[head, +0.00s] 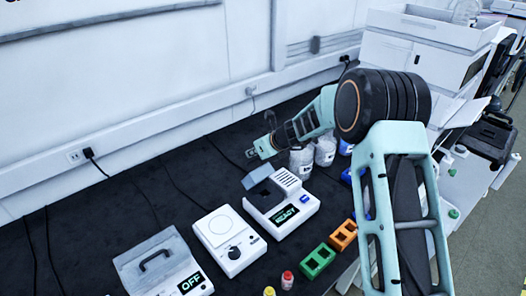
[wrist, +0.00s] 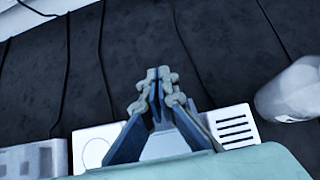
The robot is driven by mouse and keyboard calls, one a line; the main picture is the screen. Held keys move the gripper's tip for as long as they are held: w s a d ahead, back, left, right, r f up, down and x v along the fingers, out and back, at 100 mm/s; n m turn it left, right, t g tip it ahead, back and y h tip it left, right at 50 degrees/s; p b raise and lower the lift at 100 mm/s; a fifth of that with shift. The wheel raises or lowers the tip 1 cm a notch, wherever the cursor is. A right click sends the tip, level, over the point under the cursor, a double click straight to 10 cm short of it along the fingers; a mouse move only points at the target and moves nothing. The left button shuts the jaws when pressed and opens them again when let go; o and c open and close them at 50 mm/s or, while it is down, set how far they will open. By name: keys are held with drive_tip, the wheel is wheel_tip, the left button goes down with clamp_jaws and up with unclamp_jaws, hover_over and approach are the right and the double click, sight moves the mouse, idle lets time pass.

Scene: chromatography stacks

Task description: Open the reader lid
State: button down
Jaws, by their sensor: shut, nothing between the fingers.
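The reader (head: 284,213) is a white box on the dark bench with a lit READY display, a blue button and a slotted vent. Its grey lid (head: 257,177) appears tilted up at the back left, with a dark area in front of it. How far the lid is raised is hard to tell. My gripper (head: 252,153) is just behind and above the lid, with nothing in its fingers. In the wrist view my gripper (wrist: 158,75) shows its fingers closed together, and the reader's vented top (wrist: 234,127) shows partly behind them.
A white device with a round plate (head: 222,230) and a handled OFF unit (head: 160,262) stand left of the reader. Green (head: 317,262) and orange (head: 343,235) racks sit at its front right. White bottles (head: 301,160) stand close right of my gripper. Cables cross the bench behind.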

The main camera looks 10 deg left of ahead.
drive_tip(key=shift+w+a+f, duration=0.15)
drive_tip(key=shift+w+a, duration=0.25)
drive_tip(key=shift+a, duration=0.1)
drive_tip(key=shift+d, duration=0.1)
idle(0.9)
drive_tip(key=v, duration=0.2)
drive_tip(key=p+v, duration=0.1)
drive_tip(key=v, duration=0.2)
drive_tip(key=shift+s+d+f, duration=0.1)
drive_tip(key=shift+s+d, duration=0.1)
drive_tip(key=shift+s, duration=0.1)
wheel_tip(320, 180, up, 7)
drive_tip(key=s+d, duration=0.2)
drive_tip(key=b, duration=0.7)
approach(255, 172)
wheel_tip(255, 172, up, 2)
drive_tip(key=w, duration=0.2)
drive_tip(key=x, duration=0.9)
drive_tip(key=shift+w+d+p, duration=0.1)
drive_tip(key=shift+w+p, duration=0.2)
drive_tip(key=shift+p, duration=0.05)
